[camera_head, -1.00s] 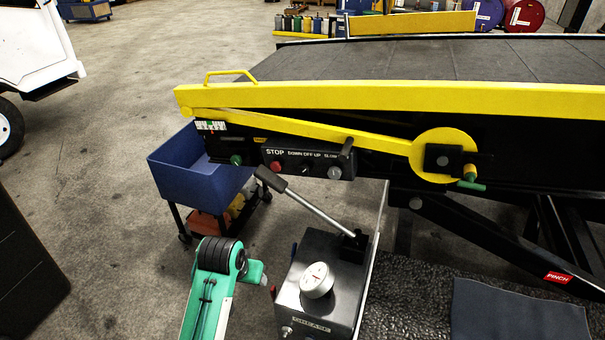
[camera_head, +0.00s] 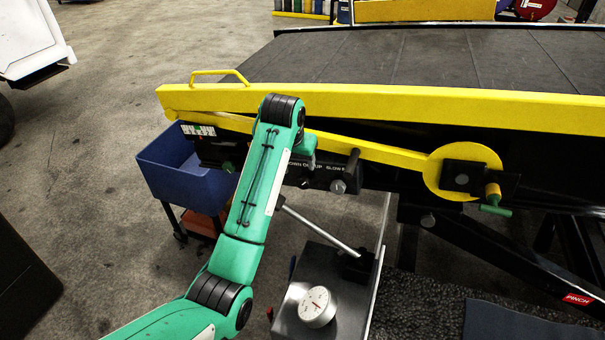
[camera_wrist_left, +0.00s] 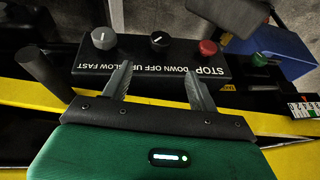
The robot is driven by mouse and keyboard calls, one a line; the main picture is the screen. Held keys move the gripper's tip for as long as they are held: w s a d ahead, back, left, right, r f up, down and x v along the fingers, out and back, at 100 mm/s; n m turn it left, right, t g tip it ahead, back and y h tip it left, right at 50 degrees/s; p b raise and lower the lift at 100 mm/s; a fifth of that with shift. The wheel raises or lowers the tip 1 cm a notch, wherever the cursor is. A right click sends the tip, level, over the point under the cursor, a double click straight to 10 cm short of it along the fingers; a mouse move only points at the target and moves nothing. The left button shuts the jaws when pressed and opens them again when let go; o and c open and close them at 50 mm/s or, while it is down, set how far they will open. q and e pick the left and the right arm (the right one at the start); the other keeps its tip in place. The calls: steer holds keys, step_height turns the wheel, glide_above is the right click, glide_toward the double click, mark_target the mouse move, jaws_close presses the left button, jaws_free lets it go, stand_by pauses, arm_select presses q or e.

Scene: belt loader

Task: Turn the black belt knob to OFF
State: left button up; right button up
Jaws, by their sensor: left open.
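The control panel (camera_wrist_left: 150,68) shows upside down in the left wrist view, with DOWN, OFF and UP lettering. The black belt knob (camera_wrist_left: 159,42) sits in its middle and has a small white mark; I cannot tell which word it points to. A grey speed knob (camera_wrist_left: 103,38) is left of it and the red STOP button (camera_wrist_left: 208,47) right of it. My left gripper (camera_wrist_left: 158,74) is open and empty, its two fingers apart, on the knob's lettered side and not around it. In the head view my left arm covers part of the panel (camera_head: 330,170). My right gripper is not in view.
The yellow belt rail (camera_head: 400,102) and a yellow lever (camera_head: 370,150) run above the panel. A grey box with a dial (camera_head: 317,306) and a long lever (camera_head: 320,229) stands below. A blue bin (camera_head: 185,185) is at left. Open floor (camera_head: 90,150) lies further left.

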mark_target(302, 179)
arm_select(q)
steer(key=p+x, duration=0.3)
steer(key=x, duration=0.7)
steer(key=shift+w+f+p, duration=0.15)
steer(key=shift+f+p, duration=0.1)
steer(key=shift+p, duration=0.1)
steer(key=shift+f, duration=0.3)
steer(key=shift+w+f, duration=0.25)
steer(key=shift+f, duration=0.2)
steer(key=shift+d+f, duration=0.1)
steer(key=shift+c, duration=0.7)
steer(key=c, duration=0.7)
steer(key=shift+c, duration=0.5)
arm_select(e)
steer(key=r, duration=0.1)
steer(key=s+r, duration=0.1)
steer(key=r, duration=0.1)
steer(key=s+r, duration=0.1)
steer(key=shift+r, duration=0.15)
